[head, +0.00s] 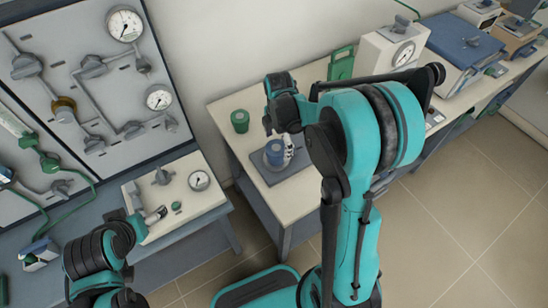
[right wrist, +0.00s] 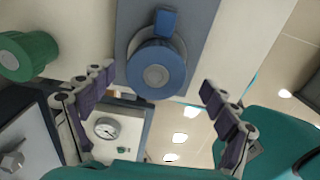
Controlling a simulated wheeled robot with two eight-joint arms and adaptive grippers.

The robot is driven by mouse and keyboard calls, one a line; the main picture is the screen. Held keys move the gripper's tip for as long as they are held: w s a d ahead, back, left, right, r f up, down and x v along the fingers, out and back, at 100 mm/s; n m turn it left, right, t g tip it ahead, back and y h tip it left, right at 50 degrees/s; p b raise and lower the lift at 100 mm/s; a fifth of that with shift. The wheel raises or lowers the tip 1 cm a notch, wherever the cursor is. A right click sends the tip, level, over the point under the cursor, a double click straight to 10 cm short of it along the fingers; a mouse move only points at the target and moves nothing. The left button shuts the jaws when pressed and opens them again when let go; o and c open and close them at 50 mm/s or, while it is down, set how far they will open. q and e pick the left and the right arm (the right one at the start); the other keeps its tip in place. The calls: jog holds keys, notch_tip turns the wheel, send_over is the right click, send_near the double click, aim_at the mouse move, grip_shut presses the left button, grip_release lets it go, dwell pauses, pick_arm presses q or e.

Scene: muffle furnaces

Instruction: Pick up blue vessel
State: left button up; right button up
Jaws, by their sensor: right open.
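The blue vessel (head: 274,152) stands on a grey-blue plate (head: 268,177) on the near part of the white-topped bench. In the right wrist view the round blue vessel (right wrist: 156,72) lies between the spread fingers, with a blue block (right wrist: 166,22) beside it. My right gripper (head: 279,136) is open and empty, its fingers either side of the vessel in the picture; I see no contact. It also shows in the right wrist view (right wrist: 157,85). My left arm comes in at the lower left; I cannot make out the jaw state of its gripper.
A green vessel (head: 239,121) stands on the bench left of the blue one. A gauge box (head: 396,48) and a blue-topped box (head: 462,42) stand farther right. A valve panel (head: 100,80) and a smaller gauge panel (head: 183,199) are at left. Tiled floor is clear at right.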

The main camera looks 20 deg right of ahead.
aim_at(274, 163)
jog(key=f+b, duration=0.1)
jog(key=f, duration=0.2)
jog(key=f+b, duration=0.1)
jog(key=f, duration=0.1)
jog(key=shift+w+a+f, duration=0.2)
jog(key=shift+f, duration=0.2)
jog(key=shift+r, duration=0.1)
jog(key=shift+c, duration=0.4)
jog(key=c, duration=1.7)
jog(key=shift+o, duration=0.2)
